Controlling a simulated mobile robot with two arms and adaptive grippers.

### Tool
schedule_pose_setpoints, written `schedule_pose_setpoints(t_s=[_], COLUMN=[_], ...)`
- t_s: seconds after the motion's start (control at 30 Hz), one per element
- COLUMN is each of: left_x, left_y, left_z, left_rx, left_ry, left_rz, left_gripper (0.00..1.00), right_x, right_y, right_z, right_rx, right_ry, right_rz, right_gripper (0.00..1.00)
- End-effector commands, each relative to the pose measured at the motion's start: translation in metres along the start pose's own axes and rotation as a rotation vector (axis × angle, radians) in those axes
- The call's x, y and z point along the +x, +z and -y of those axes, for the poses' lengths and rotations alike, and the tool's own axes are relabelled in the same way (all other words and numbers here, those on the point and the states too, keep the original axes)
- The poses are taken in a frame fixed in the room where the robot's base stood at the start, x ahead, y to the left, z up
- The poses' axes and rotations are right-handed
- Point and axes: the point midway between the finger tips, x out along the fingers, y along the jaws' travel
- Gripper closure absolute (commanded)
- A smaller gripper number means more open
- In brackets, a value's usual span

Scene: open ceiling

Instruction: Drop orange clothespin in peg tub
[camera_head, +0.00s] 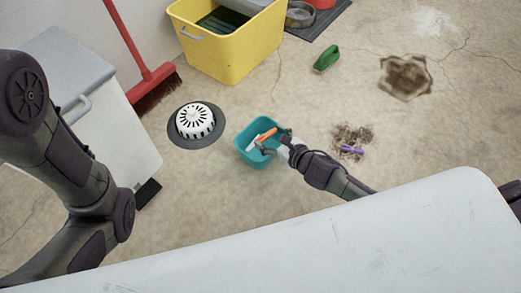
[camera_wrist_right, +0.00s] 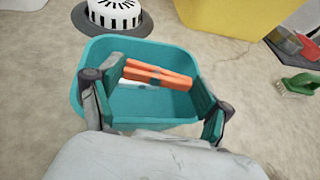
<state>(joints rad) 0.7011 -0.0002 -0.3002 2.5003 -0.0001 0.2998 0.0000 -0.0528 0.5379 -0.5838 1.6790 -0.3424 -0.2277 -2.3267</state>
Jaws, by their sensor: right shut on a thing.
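The orange clothespin (camera_head: 264,135) is held in my right gripper (camera_head: 270,143), over the teal peg tub (camera_head: 242,154) on the floor. In the right wrist view the orange clothespin (camera_wrist_right: 158,75) lies between the fingers of the right gripper (camera_wrist_right: 158,82), with the open tub (camera_wrist_right: 120,45) below and behind it. I cannot tell how far the clothespin is above the tub's bottom. A small whitish piece shows beside the clothespin in the head view; what it is is unclear. My left arm is at the left of the head view; its gripper is out of the picture.
A white drain-like dome (camera_head: 195,121) on a dark disc stands left of the tub. A yellow bin (camera_head: 225,55), a red broom (camera_head: 150,80) and a green brush (camera_head: 326,58) are farther back. A purple clothespin (camera_head: 352,149) lies by a dirt patch to the right.

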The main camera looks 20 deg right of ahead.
Motion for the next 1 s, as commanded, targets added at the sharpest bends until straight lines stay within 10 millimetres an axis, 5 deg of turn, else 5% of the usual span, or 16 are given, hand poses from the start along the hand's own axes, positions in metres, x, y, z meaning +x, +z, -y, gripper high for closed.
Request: schedule_pose_setpoints(t_s=[0.33,0.37,0.47,0.83,1.0], left_x=[-0.003,-0.003,-0.003,-0.003,-0.003], left_y=[-0.001,-0.001,-0.001,0.000,0.000], left_z=[-0.001,-0.001,-0.001,0.000,0.000], left_rx=[0.000,0.000,0.000,0.001,0.000], left_ry=[0.001,0.001,0.001,-0.001,-0.001], left_rz=[-0.001,-0.001,-0.001,0.005,0.003], left_gripper=[0.60,0.60,0.60,0.60,0.60], right_x=[0.001,0.001,0.001,-0.001,-0.021], right_y=[-0.002,-0.002,-0.002,-0.002,-0.004], right_z=[0.000,0.000,0.000,0.000,0.000], right_rx=[0.001,0.001,0.001,0.000,-0.001], right_ry=[0.000,0.000,0.000,0.000,0.000], right_rz=[0.000,0.000,0.000,0.000,-0.003], right_gripper=[0.36,0.17,0.00,0.00,0.00])
